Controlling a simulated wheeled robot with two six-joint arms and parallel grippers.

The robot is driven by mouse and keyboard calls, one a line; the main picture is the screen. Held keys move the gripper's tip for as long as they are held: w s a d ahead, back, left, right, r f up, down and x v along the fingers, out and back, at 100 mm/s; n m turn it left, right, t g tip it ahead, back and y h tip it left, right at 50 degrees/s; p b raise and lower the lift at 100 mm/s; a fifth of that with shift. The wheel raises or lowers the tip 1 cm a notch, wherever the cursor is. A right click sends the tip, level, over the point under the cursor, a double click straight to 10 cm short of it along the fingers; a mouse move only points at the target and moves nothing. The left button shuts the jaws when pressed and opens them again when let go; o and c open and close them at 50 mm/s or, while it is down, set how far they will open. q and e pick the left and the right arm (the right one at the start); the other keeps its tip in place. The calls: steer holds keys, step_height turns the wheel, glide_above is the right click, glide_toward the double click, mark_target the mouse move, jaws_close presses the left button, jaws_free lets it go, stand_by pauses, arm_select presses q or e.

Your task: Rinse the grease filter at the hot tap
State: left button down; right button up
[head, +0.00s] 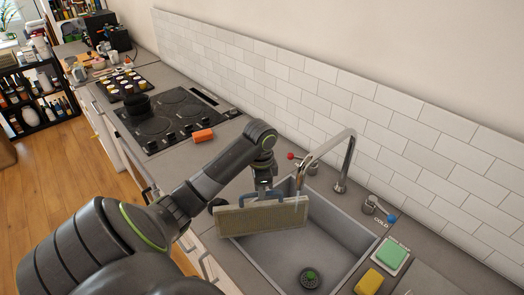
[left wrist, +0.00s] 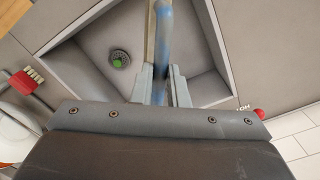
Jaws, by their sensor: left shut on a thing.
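The grease filter (head: 262,219), a flat tan mesh panel with a pale frame, hangs on edge over the left part of the grey sink (head: 345,238). My left gripper (head: 263,193) is shut on its blue handle, which also shows between the fingers in the left wrist view (left wrist: 163,38). The chrome spout (head: 347,152) arches down near the filter's right upper corner; I cannot tell whether the filter is under its outlet. The hot tap (head: 308,167) has a red knob, which also shows in the left wrist view (left wrist: 260,114). My right gripper is out of view.
A drain with a green centre (head: 310,278) is in the sink floor. The cold tap (head: 372,205) has a blue knob. A green sponge (head: 392,253) and a yellow sponge (head: 368,282) lie right of the sink. An orange block (head: 203,135) lies near the hob (head: 165,120).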

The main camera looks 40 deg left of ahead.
arm_select(q)
steer(key=shift+a, duration=0.1)
steer(key=shift+s+a, duration=1.3)
steer(key=shift+s, duration=0.25)
steer(key=shift+s+a, duration=1.3)
steer(key=shift+s, duration=0.2)
steer(key=s+a+r, duration=0.3)
steer(key=r, duration=0.1)
steer(key=shift+s, duration=0.4)
steer(key=shift+a, duration=0.1)
stand_by(0.4)
